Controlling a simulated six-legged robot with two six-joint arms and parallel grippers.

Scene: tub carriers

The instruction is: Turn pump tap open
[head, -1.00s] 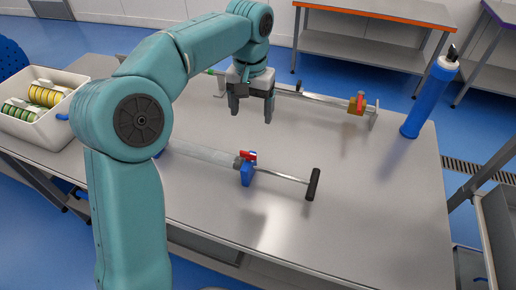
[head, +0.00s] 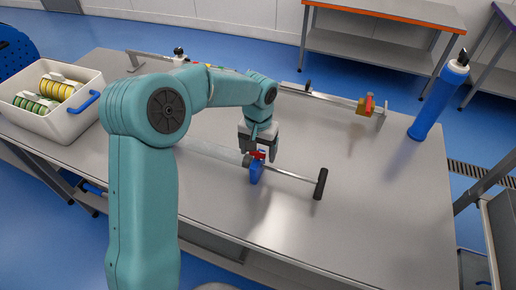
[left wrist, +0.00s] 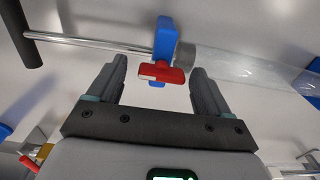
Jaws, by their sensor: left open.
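The pump lies on the table, with a clear barrel (head: 205,152), a thin metal rod and a black T-handle (head: 320,184). A blue block (head: 256,174) sits at the barrel's end with the red tap (left wrist: 161,72) on it. My left gripper (head: 260,156) is over the tap, pointing down, and partly hides it in the head view. In the left wrist view its two fingers (left wrist: 157,80) are spread, with the red tap showing between and just beyond the fingertips. I cannot tell whether a finger touches it. My right gripper is not in view.
A second rod device with a red and yellow block (head: 366,105) lies along the table's far side. A blue bottle (head: 436,103) stands at the right edge. A white tub (head: 72,122) with yellow and green rolls stands at the left. The front right of the table (head: 390,200) is clear.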

